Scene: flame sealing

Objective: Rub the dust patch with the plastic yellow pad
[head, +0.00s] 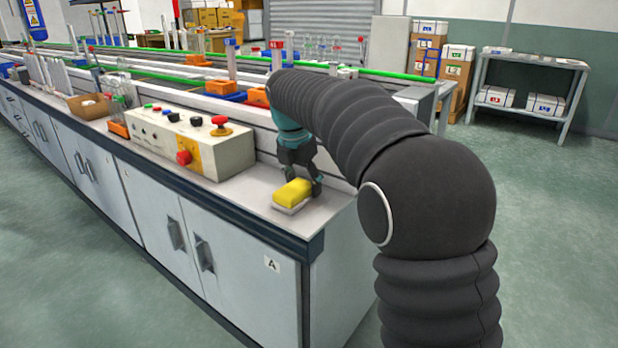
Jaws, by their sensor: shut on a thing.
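The yellow pad (293,192) is at the near right corner of the bench top, with a pale layer at its lower side. My gripper (301,184) reaches down from above and is shut on the pad. The pad is at or just above the bench surface; I cannot tell if it touches. No dust patch can be made out; the pad and gripper may hide it.
A cream control box (190,140) with red knobs stands left of the pad. A brown cardboard box (88,106) and glassware sit farther left. The bench top (245,195) between control box and pad is bare. A shelf table (530,62) stands at the back right.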

